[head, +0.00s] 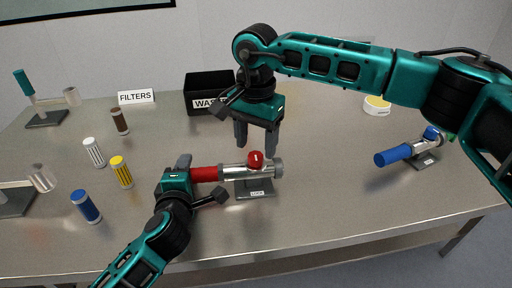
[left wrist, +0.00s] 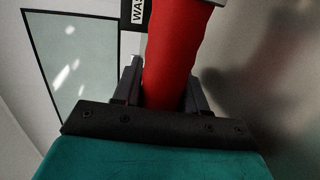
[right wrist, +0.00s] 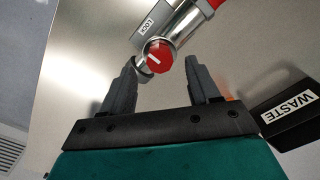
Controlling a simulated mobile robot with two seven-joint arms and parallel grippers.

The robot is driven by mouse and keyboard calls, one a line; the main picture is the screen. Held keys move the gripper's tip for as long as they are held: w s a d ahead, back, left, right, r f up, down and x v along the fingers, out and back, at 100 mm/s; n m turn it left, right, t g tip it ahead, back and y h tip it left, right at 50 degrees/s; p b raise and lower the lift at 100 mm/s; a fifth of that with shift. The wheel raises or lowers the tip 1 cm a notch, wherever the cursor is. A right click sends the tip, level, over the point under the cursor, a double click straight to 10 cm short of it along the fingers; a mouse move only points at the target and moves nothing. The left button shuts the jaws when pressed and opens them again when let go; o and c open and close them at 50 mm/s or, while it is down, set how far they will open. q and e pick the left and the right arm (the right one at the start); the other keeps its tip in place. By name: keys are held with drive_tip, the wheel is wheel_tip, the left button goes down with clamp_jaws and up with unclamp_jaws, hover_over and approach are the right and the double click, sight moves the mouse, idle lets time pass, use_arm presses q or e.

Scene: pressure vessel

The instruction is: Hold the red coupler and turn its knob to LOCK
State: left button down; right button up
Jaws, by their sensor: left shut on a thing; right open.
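The red coupler (head: 205,174) lies level on a grey stand with a metal body and a LOCK label (head: 257,193) at its foot. My left gripper (head: 186,172) is shut around its red sleeve, which also shows between the fingers in the left wrist view (left wrist: 175,60). The round red knob (head: 255,160) sits on top of the metal body; in the right wrist view the knob (right wrist: 159,55) bears a white pointer line. My right gripper (head: 256,145) is open and empty, fingers pointing down just above and behind the knob, apart from it.
A black WASTE bin (head: 207,92) stands behind. A blue coupler (head: 394,155) on its stand is at the right. Several filter cartridges (head: 121,171) and a FILTERS sign (head: 136,97) stand at the left. The table front right of the red coupler is clear.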

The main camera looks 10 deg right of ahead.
sight(256, 155)
wheel_tip(256, 155, up, 10)
drive_tip(key=shift+f, duration=0.2)
use_arm(q)
drive_tip(key=c, duration=0.5)
unclamp_jaws()
drive_tip(key=shift+s, duration=0.15)
drive_tip(key=v, duration=1.2)
use_arm(e)
drive_tip(key=shift+s, duration=0.1)
